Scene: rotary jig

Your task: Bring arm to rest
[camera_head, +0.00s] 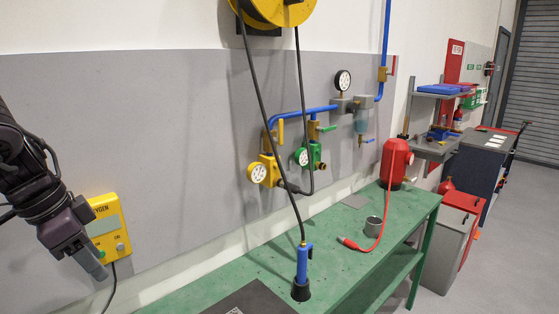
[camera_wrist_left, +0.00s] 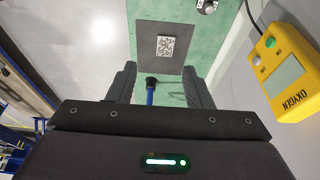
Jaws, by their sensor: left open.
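My left gripper (camera_head: 92,266) hangs at the left of the head view, pointing down and to the right, in front of the grey wall panel. It is beside the yellow oxygen meter (camera_head: 108,226) and covers part of its left side. In the left wrist view, the two fingers of my left gripper (camera_wrist_left: 160,82) stand wide apart, with nothing held between them. The blue-handled tool (camera_wrist_left: 150,97) shows in the gap, farther off at the bench. My right gripper is in neither view.
The green bench (camera_head: 340,250) carries the blue tool in a black holder (camera_head: 301,290), a dark plate (camera_head: 250,300), a metal cup (camera_head: 373,226) and a red canister (camera_head: 396,165). A black hose (camera_head: 262,100) hangs from the yellow reel (camera_head: 275,10). Gauges and blue pipes line the wall.

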